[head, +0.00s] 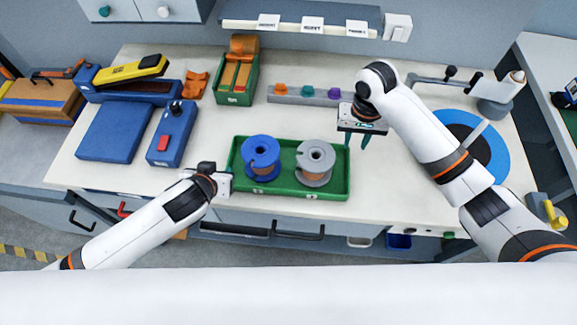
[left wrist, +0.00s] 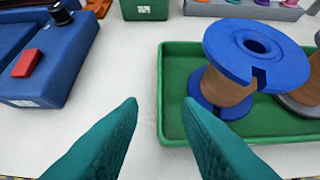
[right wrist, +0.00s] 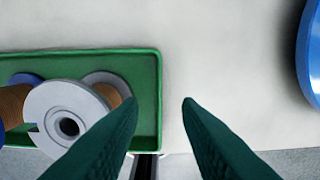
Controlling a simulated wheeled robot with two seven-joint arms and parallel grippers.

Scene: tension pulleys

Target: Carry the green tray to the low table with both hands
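The green tray (head: 290,191) sits on the workbench near its front edge, holding a blue spool (head: 261,152) and a grey spool (head: 316,157), both wound with copper-coloured material. My left gripper (head: 230,180) is at the tray's left end. In the left wrist view its fingers (left wrist: 162,102) are apart, with the tray's left wall (left wrist: 162,85) appearing between the tips. My right gripper (head: 357,140) is beside the tray's upper right corner. In the right wrist view its fingers (right wrist: 159,101) are apart, with the right wall (right wrist: 159,75) appearing between them. Contact cannot be told.
A blue box with a red switch (head: 173,134) stands left of the tray. A green bin (head: 237,80) and a grey rack with coloured knobs (head: 303,94) are behind it. A blue ring (head: 490,160) lies to the right. No low table is clearly identifiable.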

